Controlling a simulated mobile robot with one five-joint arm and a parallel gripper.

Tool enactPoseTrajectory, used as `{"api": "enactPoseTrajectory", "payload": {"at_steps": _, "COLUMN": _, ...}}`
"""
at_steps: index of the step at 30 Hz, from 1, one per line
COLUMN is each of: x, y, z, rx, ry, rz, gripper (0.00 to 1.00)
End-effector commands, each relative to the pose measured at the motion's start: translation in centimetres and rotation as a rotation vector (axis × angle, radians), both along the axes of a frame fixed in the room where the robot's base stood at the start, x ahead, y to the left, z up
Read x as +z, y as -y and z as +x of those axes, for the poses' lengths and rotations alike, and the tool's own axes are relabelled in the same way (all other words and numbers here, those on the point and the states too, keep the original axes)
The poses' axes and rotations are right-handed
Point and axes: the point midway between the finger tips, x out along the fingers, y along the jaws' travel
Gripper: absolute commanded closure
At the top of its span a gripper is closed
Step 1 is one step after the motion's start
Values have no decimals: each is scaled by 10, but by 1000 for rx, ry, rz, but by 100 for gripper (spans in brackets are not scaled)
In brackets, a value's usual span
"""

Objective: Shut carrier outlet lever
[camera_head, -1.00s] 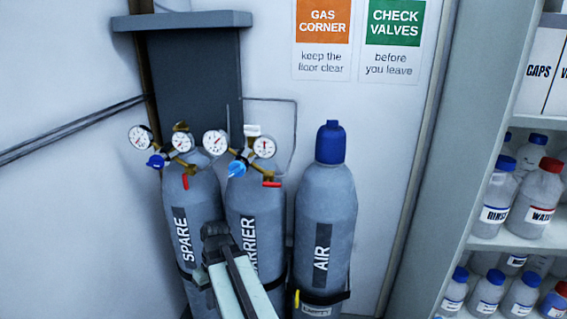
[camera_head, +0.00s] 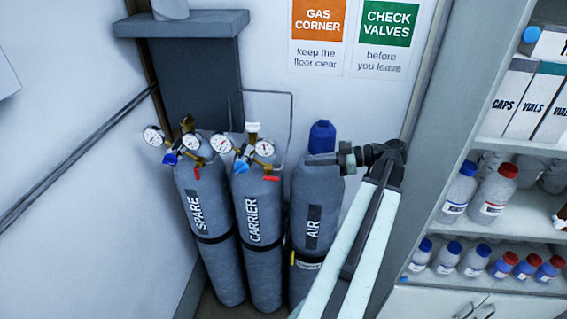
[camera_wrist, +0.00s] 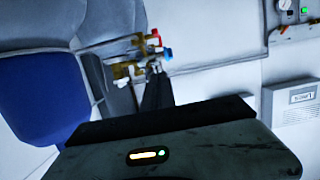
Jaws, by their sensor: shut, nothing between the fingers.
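The carrier cylinder (camera_head: 262,262) stands in the middle of three grey cylinders. Its brass regulator with two gauges (camera_head: 264,148) and a blue knob (camera_head: 240,166) is on top. The red carrier outlet lever (camera_head: 271,178) lies about level, pointing right. My gripper (camera_head: 310,160) is shut and empty, pointing left across the upper AIR cylinder, to the right of the lever and apart from it in the picture. In the wrist view my dark fingers (camera_wrist: 157,88) point toward brass fittings (camera_wrist: 125,70) with red and blue parts; which lever the red part is, I cannot tell.
The AIR cylinder (camera_head: 312,205) with a blue cap (camera_head: 321,138) stands right of carrier, behind my arm. The spare cylinder (camera_head: 215,255) stands left, its red lever (camera_head: 196,173) hanging down. A bottle shelf (camera_head: 520,205) is at the right. Thin pipe runs behind the regulators.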

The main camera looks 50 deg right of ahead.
Motion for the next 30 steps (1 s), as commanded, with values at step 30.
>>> {"api": "enactPoseTrajectory", "payload": {"at_steps": 30, "x": -65, "y": -56, "z": 88, "rx": 9, "ry": -5, "rz": 2, "gripper": 100}}
